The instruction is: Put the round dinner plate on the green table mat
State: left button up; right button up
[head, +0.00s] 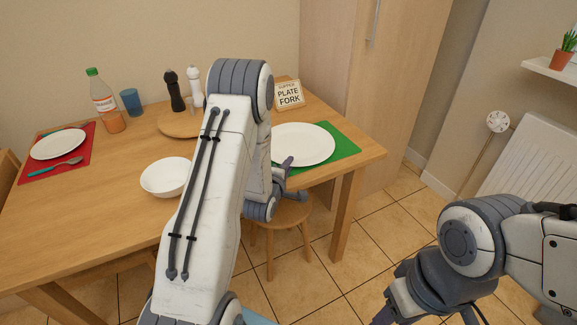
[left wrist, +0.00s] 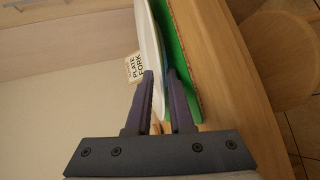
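The round white dinner plate (head: 304,143) is over the green table mat (head: 345,143) at the table's right end; the mat sticks out at its right side. I cannot tell whether the plate rests on it. My left gripper (head: 294,180) is at the plate's near edge, its fingers apart, one above the plate and one lower. In the left wrist view, the plate (left wrist: 151,35) is edge-on, its rim reaching between the fingers (left wrist: 160,75), with the green mat (left wrist: 183,60) beside it. My right gripper is mostly cut off at the bottom of the head view.
A sign (head: 289,95) stands behind the plate. A white bowl (head: 165,177) is left of my left arm. A red mat (head: 85,140) holds another plate. A bottle (head: 105,103), blue cup (head: 131,102) and two mills stand at the back. A stool (head: 285,220) is below the table's front edge.

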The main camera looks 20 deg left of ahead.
pick_arm(q)
jog(key=v, duration=0.5)
jog(key=shift+s, duration=0.15)
jog(key=p+v, duration=0.6)
jog(key=p, duration=0.2)
jog(key=shift+s+p, duration=0.35)
jog(key=d+r+m+g+h, duration=0.2)
jog(key=d+r+m+g, duration=0.15)
jog(key=d+m, duration=0.45)
jog(key=d+r+m+g+h, duration=0.2)
jog(key=d+m+g, duration=0.3)
jog(key=d, duration=0.4)
jog(key=s+d+r+m+g, duration=0.2)
jog(key=s+r+m, duration=0.1)
jog(key=s, duration=0.5)
jog(key=s+d+r+m+g, duration=0.2)
jog(key=s+r+m, duration=0.2)
jog(key=s, duration=0.5)
jog(key=s+d+r+m+g+y, duration=0.1)
jog(key=s+d+r+m+g, duration=0.1)
jog(key=s+r+m, duration=0.2)
jog(key=s+m, duration=0.2)
jog(key=s, duration=0.2)
jog(key=shift+s+r+m, duration=0.15)
jog(key=shift+r+m, duration=0.1)
jog(key=shift+m, duration=0.15)
